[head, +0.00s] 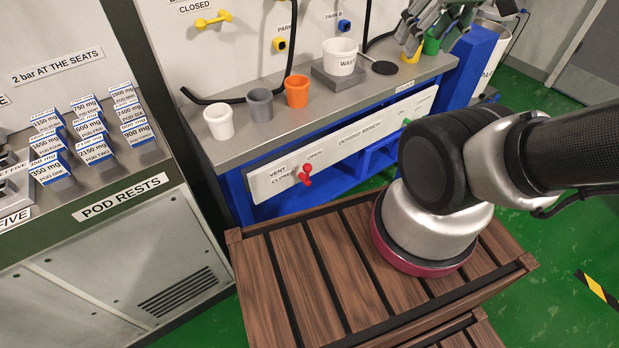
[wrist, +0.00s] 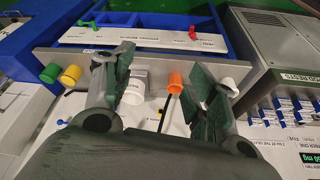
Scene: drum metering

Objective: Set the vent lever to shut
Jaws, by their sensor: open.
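The red vent lever (head: 306,174) is on the white front panel (head: 340,146) of the dosing bench. It stands roughly upright, with its upper end toward the OPEN label; the CLOSED label is to its left. It also shows in the wrist view as a small red piece (wrist: 192,33) near the top. My gripper (head: 438,22) is above the right part of the bench in the head view, well apart from the lever. In the wrist view my gripper (wrist: 160,70) has its fingers spread, with nothing held between them.
White, grey (head: 259,104) and orange (head: 297,91) cups stand along the bench top, with a white waste cup (head: 340,56) on a block. A green lever (head: 406,122) is farther right on the panel. A slatted wooden crate (head: 290,270) stands before the bench.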

